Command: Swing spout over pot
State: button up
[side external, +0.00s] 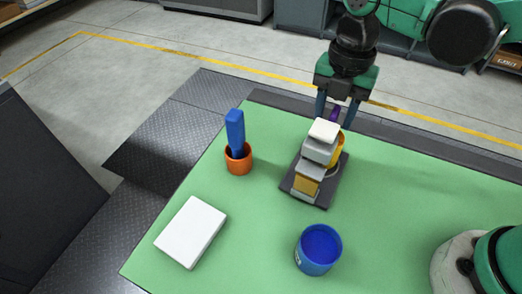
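The ink unit (316,158) stands on a dark base plate (300,196) near the far edge of the green table. It has grey blocks, a white top and yellow parts. A small purple part (335,113) shows behind its white top; I cannot tell whether this is the spout. My gripper (336,114) points down at the back of the unit. Its two dark fingers are apart, with the purple part between them in this view. I see no clear contact. A blue pot (318,250) stands in front of the unit, its inside blue.
An orange cup (238,160) holds an upright blue object (235,130) left of the unit. A white flat block (191,232) lies at the front left. My green arm parts show at the right. The green table (255,215) is clear between these things.

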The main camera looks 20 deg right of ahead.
aim_at(335, 110)
jog(key=shift+r, duration=0.1)
jog(key=shift+r, duration=2.75)
jog(key=shift+s+d+m, duration=0.1)
jog(key=shift+d+m, duration=0.35)
jog(key=shift+m, duration=0.35)
jog(key=s+d+f+m+t, duration=0.2)
jog(key=d+m+t, duration=0.5)
jog(key=m, duration=1.7)
jog(key=s+d, duration=0.1)
jog(key=d, duration=0.2)
jog(key=shift+f+m, duration=0.15)
jog(key=shift+m, duration=0.15)
